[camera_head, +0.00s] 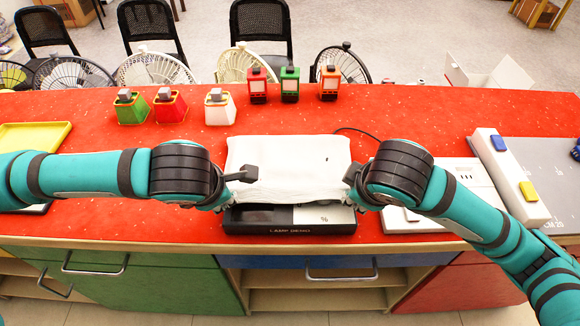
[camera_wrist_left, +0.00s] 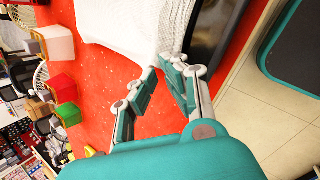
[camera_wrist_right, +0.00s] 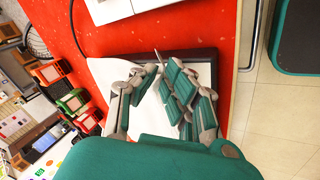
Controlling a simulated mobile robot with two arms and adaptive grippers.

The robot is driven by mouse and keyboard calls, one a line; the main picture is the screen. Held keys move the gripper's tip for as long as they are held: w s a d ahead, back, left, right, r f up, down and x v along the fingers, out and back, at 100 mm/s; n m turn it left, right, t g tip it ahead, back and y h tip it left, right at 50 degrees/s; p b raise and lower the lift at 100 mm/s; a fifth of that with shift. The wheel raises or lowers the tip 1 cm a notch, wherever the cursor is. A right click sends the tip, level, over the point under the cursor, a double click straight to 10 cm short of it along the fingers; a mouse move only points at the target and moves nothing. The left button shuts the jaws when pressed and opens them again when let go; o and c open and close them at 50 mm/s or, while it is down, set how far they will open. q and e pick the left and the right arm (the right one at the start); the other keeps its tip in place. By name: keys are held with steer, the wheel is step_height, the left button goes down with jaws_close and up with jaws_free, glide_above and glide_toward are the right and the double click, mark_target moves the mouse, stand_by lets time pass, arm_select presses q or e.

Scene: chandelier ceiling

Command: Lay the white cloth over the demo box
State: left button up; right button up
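The white cloth (camera_head: 285,165) lies over the back and middle of the demo box (camera_head: 290,230), with some wrinkles. The box's black front strip with "LAMP DEMO" and a pale panel with a % sign show in front of the cloth's near edge. My left gripper (camera_head: 224,200) is at the cloth's near left corner; in the left wrist view its fingertips (camera_wrist_left: 164,66) close together on the cloth's edge. My right gripper (camera_head: 352,190) is at the near right corner; in the right wrist view its fingertips (camera_wrist_right: 158,68) pinch a small peak of cloth.
Red, green and white small containers (camera_head: 220,107) and several lantern-like lamps (camera_head: 290,84) stand behind the cloth on the red counter (camera_head: 400,115). A white device (camera_head: 455,185) and a white bar with blue and yellow blocks (camera_head: 508,180) lie to the right. A yellow tray (camera_head: 35,136) is at left.

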arm_select(q)
steer(key=o, duration=0.6)
arm_select(e)
steer(key=o, duration=0.6)
arm_select(q)
steer(key=shift+d+r, duration=0.1)
steer(key=shift+r, duration=0.15)
arm_select(e)
steer(key=shift+r, duration=0.25)
arm_select(q)
steer(key=v, duration=0.9)
steer(key=shift+r, duration=0.3)
arm_select(e)
steer(key=v, duration=0.9)
steer(key=shift+r, duration=0.3)
arm_select(q)
steer(key=shift+w, duration=0.15)
arm_select(e)
steer(key=shift+w, duration=0.15)
